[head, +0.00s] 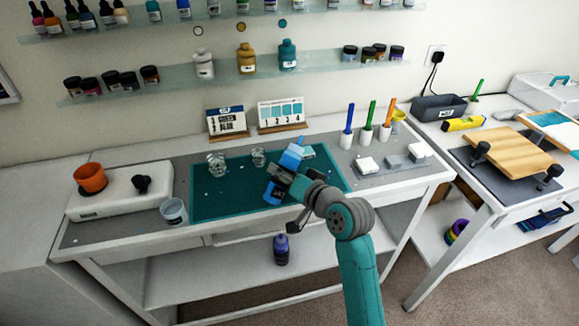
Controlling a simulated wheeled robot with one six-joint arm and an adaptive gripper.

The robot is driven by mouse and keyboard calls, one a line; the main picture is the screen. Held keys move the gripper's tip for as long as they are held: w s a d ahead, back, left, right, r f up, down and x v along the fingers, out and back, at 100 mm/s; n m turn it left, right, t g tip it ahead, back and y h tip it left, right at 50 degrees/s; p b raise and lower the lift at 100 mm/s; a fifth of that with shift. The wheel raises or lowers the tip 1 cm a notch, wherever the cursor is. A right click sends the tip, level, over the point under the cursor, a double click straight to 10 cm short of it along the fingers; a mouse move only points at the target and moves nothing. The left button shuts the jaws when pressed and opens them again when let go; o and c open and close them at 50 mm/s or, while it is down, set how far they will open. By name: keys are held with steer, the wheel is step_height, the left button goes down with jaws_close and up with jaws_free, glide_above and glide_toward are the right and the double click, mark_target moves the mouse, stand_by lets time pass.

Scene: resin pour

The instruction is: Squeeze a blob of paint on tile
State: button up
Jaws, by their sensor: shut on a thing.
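My gripper (283,180) is over the right part of the teal mat (222,199). It is shut on a blue bottle-like thing (292,157), which is tilted, its lighter end up and to the right. The fingertips are small and partly hidden by my wrist, so the exact grasp is unclear. A small pale tile-like piece (309,152) lies at the mat's back edge, just right of the blue thing. I cannot tell whether the two touch. No paint blob can be made out on it.
Clear cups (216,164) stand at the mat's back left. Two cards (227,122) stand behind. A scale with an orange pot (90,178) and a bucket (173,212) are left. The mat's front left is mostly clear.

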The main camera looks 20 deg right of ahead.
mark_target(284, 192)
steer(key=f+m, duration=0.1)
steer(key=m, duration=0.1)
steer(key=s+a+f+m+g+y, duration=0.1)
steer(key=f+m, duration=0.1)
steer(key=s+a+f+m+g+y, duration=0.1)
steer(key=m, duration=0.1)
steer(key=shift+a+f, duration=0.2)
steer(key=shift+a, duration=0.05)
steer(key=shift+r+m+g+y, duration=0.1)
steer(key=shift+m+g+y, duration=0.3)
steer(key=shift+m, duration=0.1)
steer(key=shift+w+r+m, duration=0.1)
steer(key=shift+r+m, duration=0.3)
steer(key=shift+r, duration=0.15)
steer(key=shift+f, duration=0.1)
steer(key=r+m, duration=0.1)
steer(key=r+m+y, duration=0.1)
steer(key=shift+w+d+r+g+y, duration=0.2)
steer(key=shift+d+r+g+y, duration=0.1)
steer(key=shift+d+g, duration=0.1)
steer(key=shift+w+d+r+m+g+y, duration=0.1)
steer(key=shift+d+r+m+g+y, duration=0.05)
steer(key=shift+r+m, duration=0.25)
steer(key=shift+w+d+r+m+g+y, duration=0.15)
steer(key=shift+r+m, duration=0.15)
steer(key=shift+m, duration=0.2)
steer(key=shift+o, duration=1.3)
steer(key=c, duration=0.7)
